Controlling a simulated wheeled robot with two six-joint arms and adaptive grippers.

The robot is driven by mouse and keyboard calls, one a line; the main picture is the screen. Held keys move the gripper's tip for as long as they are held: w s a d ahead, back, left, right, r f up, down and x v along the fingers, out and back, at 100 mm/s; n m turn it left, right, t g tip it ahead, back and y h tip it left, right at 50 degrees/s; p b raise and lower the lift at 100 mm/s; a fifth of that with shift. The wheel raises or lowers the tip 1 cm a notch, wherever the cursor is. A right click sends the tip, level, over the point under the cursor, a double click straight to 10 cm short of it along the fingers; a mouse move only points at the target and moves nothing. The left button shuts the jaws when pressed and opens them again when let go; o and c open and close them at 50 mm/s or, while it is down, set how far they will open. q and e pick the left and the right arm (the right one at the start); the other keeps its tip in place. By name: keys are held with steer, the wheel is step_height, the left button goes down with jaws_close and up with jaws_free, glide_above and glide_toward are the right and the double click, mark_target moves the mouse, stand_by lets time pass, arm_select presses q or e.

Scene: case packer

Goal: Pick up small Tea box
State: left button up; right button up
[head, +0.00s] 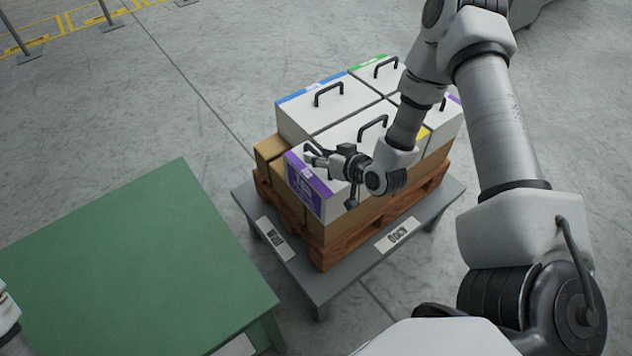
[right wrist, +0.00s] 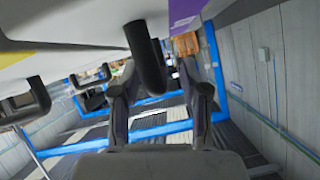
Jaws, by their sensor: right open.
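Several white boxes with black top handles stand on a wooden pallet; I cannot read which one is the small Tea box. The nearest is a box with a purple label (head: 303,187) at the stack's front left corner. My right gripper (head: 316,158) is open and empty over this box's top, close to its purple edge. In the right wrist view, a dark handle (right wrist: 146,58) hangs between the open fingers (right wrist: 160,100), beside a purple strip (right wrist: 184,14) and a white box surface. Contact with the handle cannot be told. My left gripper is out of view.
A blue-edged box (head: 328,108) and a green-edged box (head: 372,68) stand behind, close together. Brown cartons (head: 268,150) lie beneath and beside. The pallet (head: 330,250) rests on a grey platform (head: 310,290) with printed placards. A bare green table (head: 130,265) stands left.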

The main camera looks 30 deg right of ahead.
steer(key=shift+r, duration=0.1)
jaws_close()
